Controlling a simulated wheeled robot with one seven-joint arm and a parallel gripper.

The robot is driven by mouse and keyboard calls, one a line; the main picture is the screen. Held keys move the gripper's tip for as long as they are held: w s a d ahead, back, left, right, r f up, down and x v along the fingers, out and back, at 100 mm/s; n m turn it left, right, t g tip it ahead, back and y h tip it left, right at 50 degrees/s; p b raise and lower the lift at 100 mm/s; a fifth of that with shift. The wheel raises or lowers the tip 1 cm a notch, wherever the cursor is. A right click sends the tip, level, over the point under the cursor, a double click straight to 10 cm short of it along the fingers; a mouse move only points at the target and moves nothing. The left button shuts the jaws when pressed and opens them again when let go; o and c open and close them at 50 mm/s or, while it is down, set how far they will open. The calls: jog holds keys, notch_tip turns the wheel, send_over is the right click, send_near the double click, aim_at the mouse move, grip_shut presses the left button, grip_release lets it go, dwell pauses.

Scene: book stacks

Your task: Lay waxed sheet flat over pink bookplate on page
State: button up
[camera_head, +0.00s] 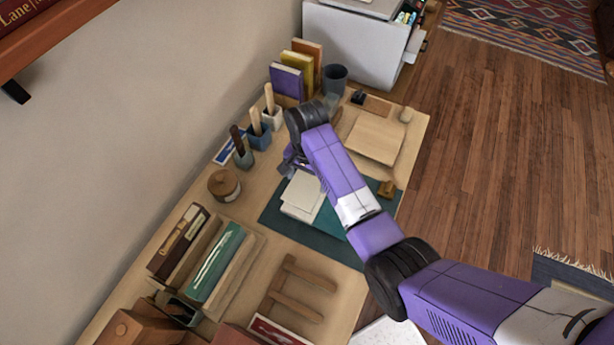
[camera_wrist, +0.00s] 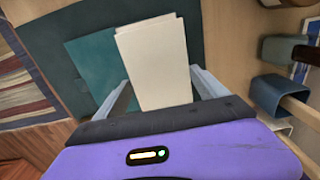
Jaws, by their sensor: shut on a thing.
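A pale cream sheet (camera_wrist: 158,65), which I take as the waxed sheet, lies between the two fingers of my gripper (camera_wrist: 161,76) in the wrist view. The fingers are at its two side edges, shut on it. A second pale edge shows just under its far end; I cannot tell whether that is the page. A teal book cover (camera_wrist: 97,62) lies beside it on the left. In the head view the pale sheets (camera_head: 303,194) lie in front of my gripper (camera_head: 291,162), which my arm partly hides. The pink bookplate is not visible in either view.
A dark green mat (camera_head: 278,217) lies under the work. Cups with tools (camera_head: 258,136), a round jar (camera_head: 223,185) and upright books (camera_head: 287,82) line the wall side. A wooden board (camera_head: 374,138) and a small brass-coloured block (camera_head: 386,189) are to the right.

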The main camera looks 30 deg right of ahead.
aim_at(307, 184)
jog(key=shift+f+b, duration=0.3)
jog(key=shift+f, duration=0.75)
jog(key=shift+f, duration=0.4)
jog(key=shift+f, duration=0.2)
jog(key=o, duration=1.2)
notch_tip(307, 184, up, 13)
jog(key=shift+r+p, duration=0.15)
jog(key=shift+p, duration=0.25)
